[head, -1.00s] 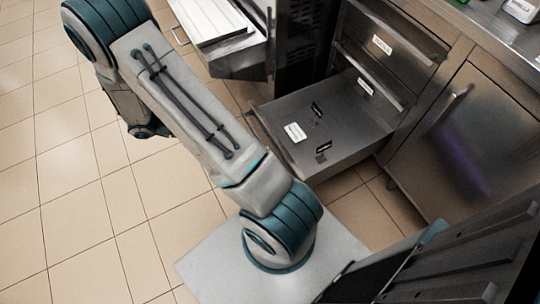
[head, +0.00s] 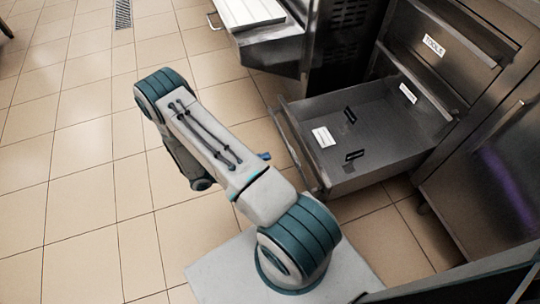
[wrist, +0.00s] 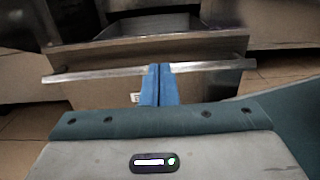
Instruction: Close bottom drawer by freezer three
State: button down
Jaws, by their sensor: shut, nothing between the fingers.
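The bottom drawer (head: 372,172) is pulled far out of the steel cabinet in the head view, with a white item and two small dark items lying inside. In the wrist view its front panel (wrist: 210,84) with a long bar handle (wrist: 100,75) faces my gripper. My gripper (wrist: 160,70) is shut and empty. Its blue fingertips overlap the handle in the picture; I cannot tell whether they touch it. In the head view most of the gripper is hidden behind my arm, with a bit of blue showing near the drawer front.
A closed drawer labelled TOOLS (head: 434,45) is above the open one. A steel cabinet door (head: 485,180) is at the right. A freezer with a vented side (head: 345,30) and a projecting shelf (head: 270,48) stands behind left. The tiled floor (head: 75,180) at left is clear.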

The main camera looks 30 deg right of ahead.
aim_at(304, 144)
jog(key=b+x, duration=0.2)
jog(key=x, duration=0.9)
jog(key=shift+s+b, duration=0.1)
jog(key=shift+b, duration=0.3)
jog(key=shift+s+d, duration=0.1)
jog(key=shift+d, duration=0.4)
jog(key=shift+d, duration=0.15)
